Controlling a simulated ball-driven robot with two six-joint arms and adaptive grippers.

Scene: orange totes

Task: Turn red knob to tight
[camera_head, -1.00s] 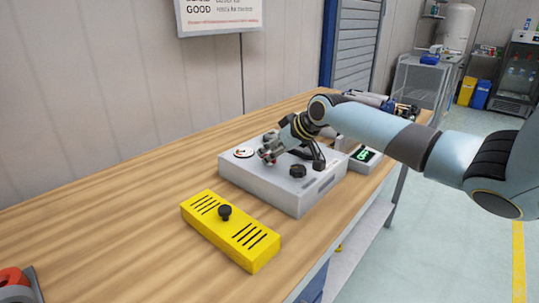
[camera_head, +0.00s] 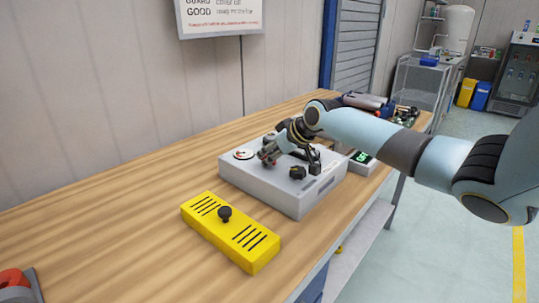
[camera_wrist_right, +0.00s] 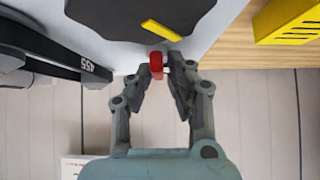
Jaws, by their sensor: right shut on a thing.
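The red knob (camera_wrist_right: 156,65) sits on the grey box (camera_head: 297,198) on the wooden table. In the wrist view, the fingers of my right gripper (camera_wrist_right: 158,70) are on both sides of the knob, shut on it. In the head view my right gripper (camera_head: 268,159) is low over the box's far left part, and the fingers mostly hide the knob. My left gripper is not in view.
A round dial (camera_head: 244,154) and a black knob (camera_head: 297,173) are on the grey box. A yellow slotted box (camera_head: 230,233) with a black knob stands in front. A box with a green display (camera_head: 362,157) is behind it.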

